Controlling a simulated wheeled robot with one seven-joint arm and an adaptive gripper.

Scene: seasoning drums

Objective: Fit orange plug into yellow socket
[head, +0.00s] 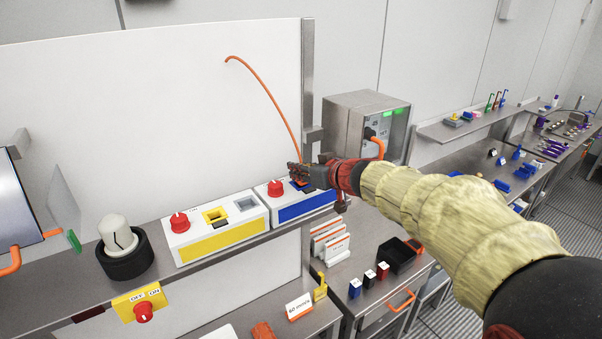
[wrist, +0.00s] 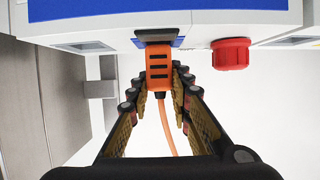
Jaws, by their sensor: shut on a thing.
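The orange plug (wrist: 158,68) is between the fingers of my gripper (wrist: 158,95), with its front end at the blue-framed socket (wrist: 160,40) of the blue-labelled box (head: 302,211). I cannot tell whether the plug is seated in it or only touching. In the head view my gripper (head: 305,178) is over that box and partly hides its sockets. An orange cable (head: 268,95) runs up from the plug. The yellow socket (head: 215,216) is an open, empty-looking square on the yellow-labelled box (head: 221,240), to the left of my gripper.
Red knobs stand on the blue-labelled box (head: 275,188) and the yellow-labelled box (head: 179,222). A grey-framed socket (head: 246,204) is right of the yellow one. A metal post (head: 308,85) rises behind my gripper. A white knob in a black base (head: 118,240) stands left.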

